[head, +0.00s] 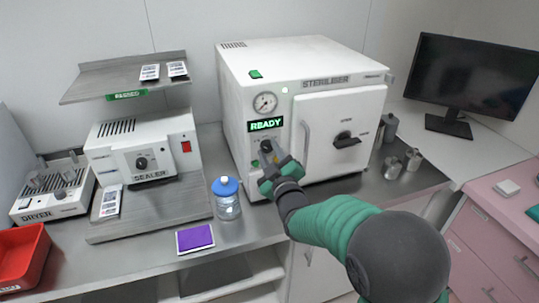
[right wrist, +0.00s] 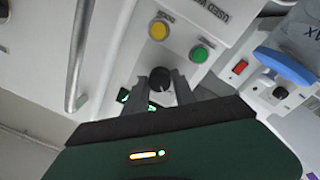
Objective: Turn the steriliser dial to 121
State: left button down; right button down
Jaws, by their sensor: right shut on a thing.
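The steriliser (head: 235,90) is a white box with a green READY display (head: 265,125) and a round gauge (head: 265,102). Its dark dial (head: 266,146) is below the display, left of the door; it also shows in the right wrist view (right wrist: 161,79). My right gripper (head: 269,160) reaches the panel from the front right, and in the right wrist view its two fingers (right wrist: 160,88) are on either side of the dial, shut on it. The numbers round the dial are too small or hidden to read. My left gripper is not in view.
The steriliser door has a vertical handle (head: 305,145) and a black latch (head: 346,140), close to my right arm. A blue-capped bottle (head: 227,205) stands left of the gripper, with a purple pad (head: 195,238) in front. Small metal containers (head: 393,167) stand on the right.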

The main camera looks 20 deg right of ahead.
jog(key=shift+a+f, duration=0.1)
dwell(0.3)
jog(key=c, duration=1)
grip_release()
jog(key=shift+s, duration=0.1)
jog(key=shift+c, duration=0.2)
